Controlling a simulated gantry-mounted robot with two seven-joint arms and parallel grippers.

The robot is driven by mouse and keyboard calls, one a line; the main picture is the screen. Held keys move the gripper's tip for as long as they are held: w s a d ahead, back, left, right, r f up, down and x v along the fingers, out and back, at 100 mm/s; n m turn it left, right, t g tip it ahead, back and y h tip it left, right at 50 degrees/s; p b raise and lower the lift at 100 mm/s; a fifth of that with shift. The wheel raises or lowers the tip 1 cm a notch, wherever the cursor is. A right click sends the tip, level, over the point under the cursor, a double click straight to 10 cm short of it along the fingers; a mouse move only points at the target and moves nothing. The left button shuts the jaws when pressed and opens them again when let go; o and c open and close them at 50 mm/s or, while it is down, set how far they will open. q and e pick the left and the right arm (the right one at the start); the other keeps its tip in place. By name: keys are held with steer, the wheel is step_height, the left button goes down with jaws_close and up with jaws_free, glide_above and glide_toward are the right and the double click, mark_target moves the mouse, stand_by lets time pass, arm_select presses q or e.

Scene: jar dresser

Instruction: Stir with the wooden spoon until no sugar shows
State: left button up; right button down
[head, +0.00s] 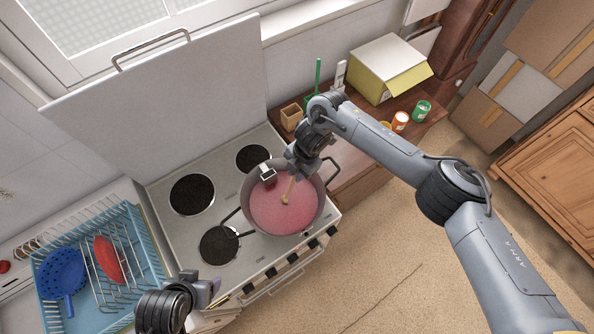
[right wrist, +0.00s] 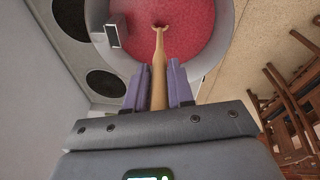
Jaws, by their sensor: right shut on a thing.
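A large grey pot (head: 247,204) stands on the front right of the stove, filled with pinkish-red liquid (head: 284,212). No separate sugar can be made out on its surface in either view. My right gripper (head: 299,172) is above the pot's back right rim, shut on the wooden spoon (head: 288,190). In the right wrist view the spoon (right wrist: 159,65) runs between the purple fingers, its far end in the red liquid (right wrist: 180,25). My left gripper (head: 208,292) is at the bottom, left of the pot and away from it; whether it is open is unclear.
A small dark-faced device (head: 268,175) clips on the pot's back rim. A blue dish rack (head: 130,262) with a red dish and a blue colander stands at left. Right of the stove, a counter holds a wooden box (head: 291,117), a yellow-white box (head: 388,70) and small cans (head: 421,111).

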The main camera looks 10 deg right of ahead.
step_height(320, 180, up, 11)
steer(key=p, duration=0.7)
steer(key=shift+f+p, duration=0.2)
steer(key=shift+p, duration=0.15)
steer(key=shift+r, duration=1.25)
